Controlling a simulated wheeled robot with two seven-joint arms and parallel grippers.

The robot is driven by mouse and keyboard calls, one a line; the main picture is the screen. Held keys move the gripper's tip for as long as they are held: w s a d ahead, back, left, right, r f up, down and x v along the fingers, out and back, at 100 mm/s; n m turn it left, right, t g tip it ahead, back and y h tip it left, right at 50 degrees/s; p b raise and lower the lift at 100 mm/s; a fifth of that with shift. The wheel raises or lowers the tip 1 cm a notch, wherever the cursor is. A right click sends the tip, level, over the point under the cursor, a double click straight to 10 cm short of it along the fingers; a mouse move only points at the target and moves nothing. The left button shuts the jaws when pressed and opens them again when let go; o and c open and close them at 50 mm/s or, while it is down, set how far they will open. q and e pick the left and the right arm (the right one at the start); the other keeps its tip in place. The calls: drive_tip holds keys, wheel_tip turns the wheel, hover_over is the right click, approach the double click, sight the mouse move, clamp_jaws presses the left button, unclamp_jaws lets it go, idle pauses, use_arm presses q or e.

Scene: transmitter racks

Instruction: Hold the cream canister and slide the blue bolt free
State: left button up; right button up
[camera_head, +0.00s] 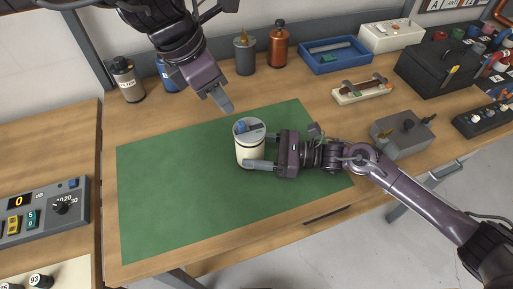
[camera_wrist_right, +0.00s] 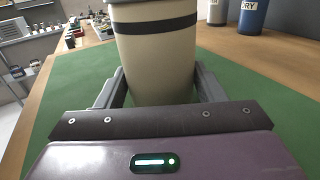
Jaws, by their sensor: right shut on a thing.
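The cream canister (camera_head: 249,151) stands upright on the green mat (camera_head: 180,190), with a dark band near its top and a grey lid. The blue bolt (camera_head: 241,126) sits on the lid. My right gripper (camera_head: 257,152) is shut on the canister's sides from the right; its fingers flank the cream body (camera_wrist_right: 155,65) in the right wrist view, where the lid top is out of frame. My left gripper (camera_head: 226,105) is above and to the left of the canister, apart from it, pointing down. Its fingers overlap in view, so its opening is unclear.
A blue tray (camera_head: 335,56), a black toolbox (camera_head: 440,66) and a grey box (camera_head: 402,138) are to the right. The mat's left part is clear.

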use_arm(q)
drive_tip(key=shift+s+d+f, duration=0.1)
drive_tip(key=shift+d, duration=0.05)
drive_tip(key=c, duration=0.4)
drive_tip(key=s+d+f+g+h, duration=0.1)
drive_tip(key=s+d+f+m+g+h, duration=0.1)
drive_tip(key=d+h, duration=0.1)
drive_tip(key=d+g+h, duration=0.1)
drive_tip(key=d+h, duration=0.1)
drive_tip(key=shift+s+d+f+m, duration=0.15)
drive_tip(key=shift+s+f+m, duration=0.25)
clamp_jaws()
drive_tip(key=a+f+t+h, duration=0.3)
drive_tip(key=a+f+h, duration=0.1)
drive_tip(key=a, duration=0.5)
drive_tip(key=a+f+t+h, duration=0.3)
drive_tip(key=a+f+h, duration=0.1)
drive_tip(key=a, duration=0.6)
drive_tip(key=shift+s+t+h, duration=0.3)
drive_tip(key=shift+s+t, duration=0.1)
drive_tip(key=shift+f, duration=0.1)
